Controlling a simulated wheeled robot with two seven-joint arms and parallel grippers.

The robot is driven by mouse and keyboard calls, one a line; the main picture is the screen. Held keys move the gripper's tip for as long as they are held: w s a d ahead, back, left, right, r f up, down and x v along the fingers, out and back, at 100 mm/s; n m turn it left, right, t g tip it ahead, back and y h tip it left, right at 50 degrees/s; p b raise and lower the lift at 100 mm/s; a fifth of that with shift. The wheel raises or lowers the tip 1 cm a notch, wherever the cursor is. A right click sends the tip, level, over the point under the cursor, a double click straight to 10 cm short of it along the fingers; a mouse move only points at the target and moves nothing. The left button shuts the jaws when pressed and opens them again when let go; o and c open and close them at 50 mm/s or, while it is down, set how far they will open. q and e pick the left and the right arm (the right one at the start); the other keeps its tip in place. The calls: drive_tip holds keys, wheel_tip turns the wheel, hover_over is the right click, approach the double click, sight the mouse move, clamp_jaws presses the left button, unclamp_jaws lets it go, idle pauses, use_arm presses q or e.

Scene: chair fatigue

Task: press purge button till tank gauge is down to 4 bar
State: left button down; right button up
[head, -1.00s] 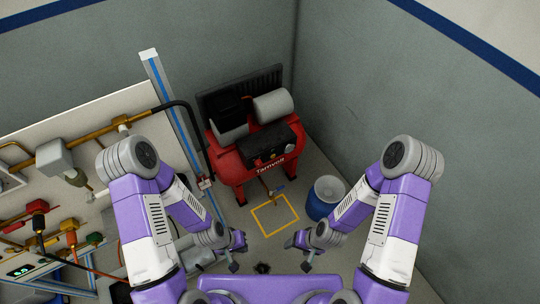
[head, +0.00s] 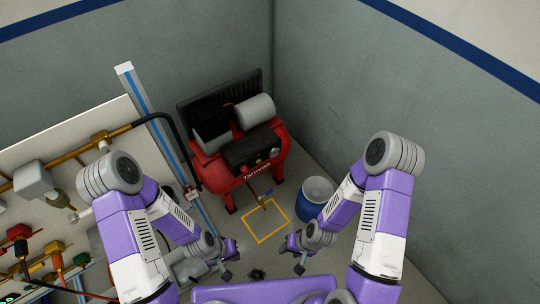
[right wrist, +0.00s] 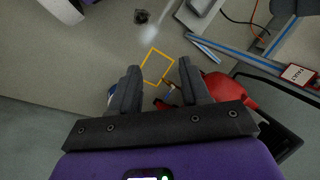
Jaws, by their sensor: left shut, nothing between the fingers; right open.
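A red compressor tank (head: 220,180) marked "Tarriven" stands in the room's corner, with a black panel (head: 245,148) on its front. Small round fittings (head: 257,159) sit on the panel; they are too small to tell the gauge or purge button apart or read any value. The tank also shows in the right wrist view (right wrist: 232,90), partly behind a finger. My left gripper (head: 227,260) is shut and empty, in front of and below the compressor in the picture. My right gripper (head: 291,257) is open and empty, near the blue bucket; its fingers also show in the right wrist view (right wrist: 159,82).
A yellow floor square (head: 265,238) lies before the compressor, with a dark floor drain (head: 257,274) nearby. A blue bucket (head: 308,210) with a pale top stands right of it. A pipe board (head: 60,145) and blue-striped post (head: 150,110) stand left. Grey walls close the corner.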

clamp_jaws()
idle(1.4)
